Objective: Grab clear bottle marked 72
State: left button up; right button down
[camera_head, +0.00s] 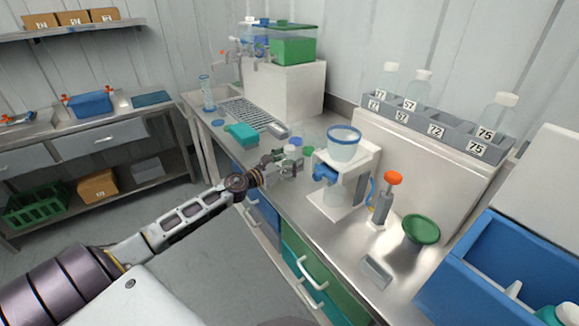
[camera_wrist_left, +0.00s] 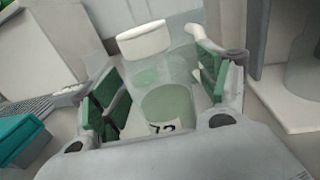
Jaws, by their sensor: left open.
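A clear bottle with a white cap (camera_wrist_left: 143,38) and a label reading 72 (camera_wrist_left: 165,127) stands between the green-padded fingers of my left gripper (camera_wrist_left: 162,92) in the left wrist view. The fingers are open, one on each side of the bottle, with a visible gap at least on the left. The lower part of the bottle is hidden by the gripper body. In the head view my left gripper (camera_head: 287,166) is low over the steel counter, left of the white stand; the bottle is mostly hidden there. My right gripper is not in view.
A white stand (camera_head: 345,198) with a clear cup (camera_head: 344,143) is just right of my left gripper. A grey rack (camera_head: 462,131) holds bottles, with the slot labelled 72 empty.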

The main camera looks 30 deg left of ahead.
pick_arm(q)
jog(key=c, duration=1.3)
jog(key=shift+r, duration=0.15)
